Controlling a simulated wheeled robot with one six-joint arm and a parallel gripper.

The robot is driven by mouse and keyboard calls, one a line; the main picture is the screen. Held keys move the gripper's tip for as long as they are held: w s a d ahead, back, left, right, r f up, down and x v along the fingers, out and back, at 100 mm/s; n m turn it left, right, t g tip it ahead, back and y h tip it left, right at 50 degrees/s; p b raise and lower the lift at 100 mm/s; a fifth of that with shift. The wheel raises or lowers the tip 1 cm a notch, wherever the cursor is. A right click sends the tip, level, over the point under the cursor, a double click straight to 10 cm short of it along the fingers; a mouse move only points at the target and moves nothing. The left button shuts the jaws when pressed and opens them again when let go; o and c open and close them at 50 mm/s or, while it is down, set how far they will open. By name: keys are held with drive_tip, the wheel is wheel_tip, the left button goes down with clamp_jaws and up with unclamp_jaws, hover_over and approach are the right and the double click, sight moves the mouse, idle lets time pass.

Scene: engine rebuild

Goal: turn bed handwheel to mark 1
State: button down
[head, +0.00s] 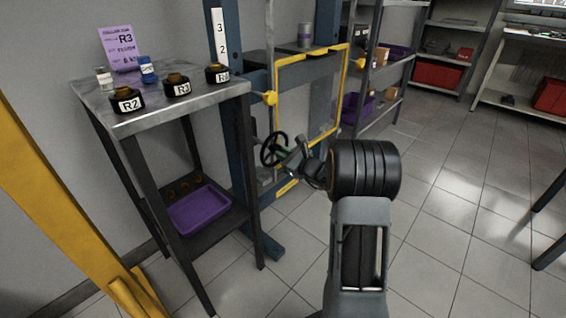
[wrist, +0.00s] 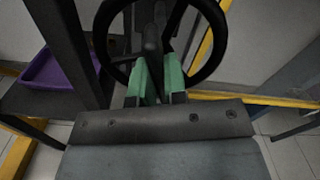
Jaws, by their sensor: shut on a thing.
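The bed handwheel (head: 273,149) is a black spoked wheel on the blue press frame, low beside the yellow-edged guard. In the wrist view the handwheel rim (wrist: 222,50) fills the top of the picture. My gripper (head: 289,152) is at the wheel, and in the wrist view its green fingers (wrist: 160,80) are shut on the dark handle of the wheel. The fingers hide part of the handle. A white scale strip (head: 220,35) on the blue post shows the marks 3 and 2. Mark 1 is not readable.
A metal side table (head: 190,95) stands left of the press, with rings labelled R2, R3 and another on top. A purple tray (head: 199,209) lies on its lower shelf. A yellow post (head: 60,190) is at the left.

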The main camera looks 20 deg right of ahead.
drive_tip(key=n+b, duration=0.1)
drive_tip(key=n, duration=0.1)
drive_tip(key=n+b, duration=0.1)
drive_tip(key=b, duration=0.1)
drive_tip(key=shift+f+n+b, duration=0.2)
drive_tip(key=shift+n+b, duration=0.1)
drive_tip(key=shift+n, duration=0.1)
drive_tip(key=shift+r+n+b, duration=0.2)
drive_tip(key=shift+n+b, duration=0.45)
drive_tip(key=shift+n, duration=1.55)
drive_tip(key=c, duration=1.2)
unclamp_jaws()
drive_tip(key=shift+o, duration=0.2)
drive_tip(key=p+v, duration=0.4)
drive_tip(key=v, duration=0.9)
drive_tip(key=shift+s+d, duration=0.2)
drive_tip(key=shift+s, duration=0.15)
